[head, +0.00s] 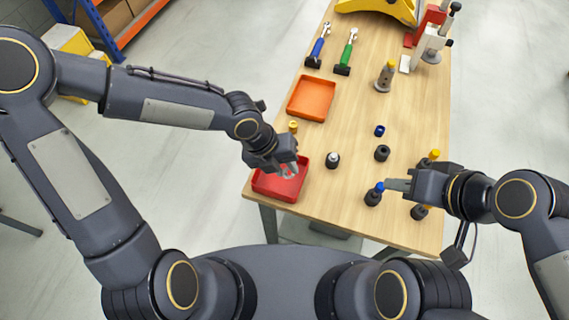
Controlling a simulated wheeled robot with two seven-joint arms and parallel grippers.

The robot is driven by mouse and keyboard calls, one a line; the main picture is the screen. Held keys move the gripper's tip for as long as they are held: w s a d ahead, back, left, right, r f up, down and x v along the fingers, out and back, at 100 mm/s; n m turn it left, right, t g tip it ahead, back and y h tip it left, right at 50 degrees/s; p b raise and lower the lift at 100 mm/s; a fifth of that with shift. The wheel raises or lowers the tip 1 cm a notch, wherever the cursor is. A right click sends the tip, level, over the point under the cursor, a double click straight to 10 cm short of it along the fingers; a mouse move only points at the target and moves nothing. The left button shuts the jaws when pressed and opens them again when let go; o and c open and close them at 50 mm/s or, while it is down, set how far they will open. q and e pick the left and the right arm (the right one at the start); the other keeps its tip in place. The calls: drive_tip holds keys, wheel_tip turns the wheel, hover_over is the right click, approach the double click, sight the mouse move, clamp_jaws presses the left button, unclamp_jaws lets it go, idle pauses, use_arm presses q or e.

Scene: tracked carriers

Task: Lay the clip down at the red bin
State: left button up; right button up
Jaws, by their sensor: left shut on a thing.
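The red bin (262,187) is a shallow open tray at the near left corner of the wooden table. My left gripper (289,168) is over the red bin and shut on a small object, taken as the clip. The fingers mostly hide the clip, and I cannot tell whether it touches the bin. My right gripper (396,185) is at the near right of the table, its tips close to a black piece with a blue top (374,193). I cannot tell whether they touch it.
An orange tray (311,98) lies behind the red bin, with a small yellow piece (293,127) between them. Black pieces (333,160) (382,153) and a blue ring (379,130) stand mid-table.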

use_arm(q)
drive_tip(key=shift+f+b, duration=2.7)
drive_tip(key=shift+f, duration=0.85)
drive_tip(key=o, duration=1.1)
drive_tip(key=shift+c, duration=0.2)
drive_tip(key=p+v, duration=0.2)
drive_tip(key=v, duration=0.6)
